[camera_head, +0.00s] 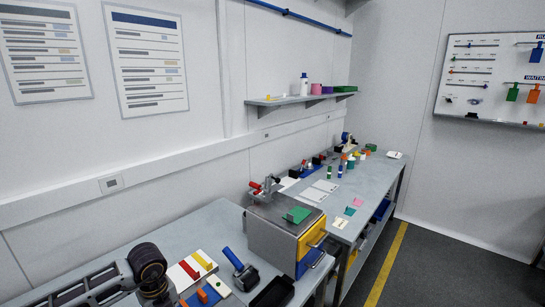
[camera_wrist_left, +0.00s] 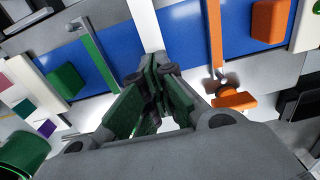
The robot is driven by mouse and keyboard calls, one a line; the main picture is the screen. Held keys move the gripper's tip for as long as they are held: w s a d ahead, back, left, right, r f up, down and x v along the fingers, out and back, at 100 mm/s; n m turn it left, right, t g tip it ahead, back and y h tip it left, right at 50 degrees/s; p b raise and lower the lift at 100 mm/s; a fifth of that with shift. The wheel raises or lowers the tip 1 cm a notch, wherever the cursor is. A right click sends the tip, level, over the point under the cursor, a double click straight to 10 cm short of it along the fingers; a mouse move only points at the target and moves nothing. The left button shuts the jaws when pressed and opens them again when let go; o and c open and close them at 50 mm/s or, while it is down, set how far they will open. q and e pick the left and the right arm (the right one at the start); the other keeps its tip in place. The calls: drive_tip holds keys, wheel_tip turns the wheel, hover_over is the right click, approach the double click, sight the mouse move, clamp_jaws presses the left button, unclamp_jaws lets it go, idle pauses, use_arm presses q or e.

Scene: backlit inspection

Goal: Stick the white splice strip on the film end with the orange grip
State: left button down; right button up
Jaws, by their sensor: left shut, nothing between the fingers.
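My left gripper (camera_wrist_left: 152,80) is shut and empty, its green-padded fingers together over a blue surface (camera_wrist_left: 185,32) in the left wrist view. A white band (camera_wrist_left: 146,28) runs across the blue just beyond the fingertips; I cannot tell whether it is a loose strip. To the right, an orange strip (camera_wrist_left: 215,38) runs down towards an orange grip (camera_wrist_left: 235,100); the gripper is apart from both. To the left lie a green strip (camera_wrist_left: 97,56) and green block (camera_wrist_left: 66,80). My right gripper is in neither view.
An orange block (camera_wrist_left: 270,20) stands at upper right in the wrist view. In the head view, a blue-handled tool (camera_head: 236,261) and a black tray (camera_head: 272,292) lie right of my left arm. A grey box with a yellow drawer (camera_head: 310,240) stands beyond them.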

use_arm(q)
drive_tip(key=shift+r+p, duration=0.3)
drive_tip(key=shift+r, duration=0.5)
wheel_tip(320, 180, up, 12)
idle(0.7)
drive_tip(key=shift+f, duration=0.1)
